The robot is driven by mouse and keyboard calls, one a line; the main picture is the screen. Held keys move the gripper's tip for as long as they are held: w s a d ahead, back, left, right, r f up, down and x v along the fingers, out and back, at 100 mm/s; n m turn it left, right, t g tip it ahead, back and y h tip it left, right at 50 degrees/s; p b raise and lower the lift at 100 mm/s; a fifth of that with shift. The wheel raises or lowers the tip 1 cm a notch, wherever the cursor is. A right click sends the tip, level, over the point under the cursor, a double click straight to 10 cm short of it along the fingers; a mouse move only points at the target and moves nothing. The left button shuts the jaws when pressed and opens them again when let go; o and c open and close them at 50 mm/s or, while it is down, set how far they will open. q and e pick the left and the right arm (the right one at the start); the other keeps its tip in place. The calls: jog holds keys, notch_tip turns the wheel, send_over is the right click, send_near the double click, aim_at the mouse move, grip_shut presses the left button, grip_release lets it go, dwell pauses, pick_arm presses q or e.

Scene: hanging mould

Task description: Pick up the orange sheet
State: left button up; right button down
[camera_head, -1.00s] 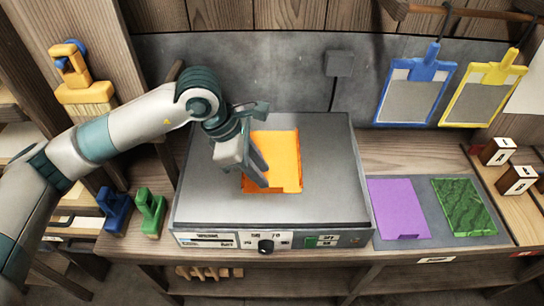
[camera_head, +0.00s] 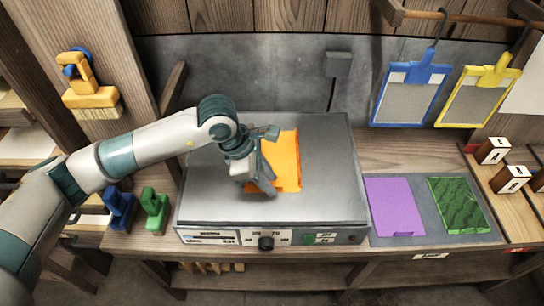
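The orange sheet (camera_head: 287,160) lies flat on the grey top of the hot plate machine (camera_head: 330,180) in the middle of the bench. My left gripper (camera_head: 270,187) is over the sheet's left part, fingers pointing down and to the right. It hides the sheet's left and lower-left edge. I cannot tell whether its fingers touch the sheet or how far apart they are. My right gripper is not in view.
A purple sheet (camera_head: 394,206) and a green patterned sheet (camera_head: 459,205) lie on a grey mat at the right. Blue (camera_head: 410,92) and yellow (camera_head: 478,93) framed moulds hang at the back right. Blue (camera_head: 118,208) and green (camera_head: 154,210) clamps stand left of the machine.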

pick_arm(q)
jog(key=shift+x, duration=0.8)
jog(key=shift+c, duration=0.4)
grip_shut()
jog(key=shift+r, duration=0.15)
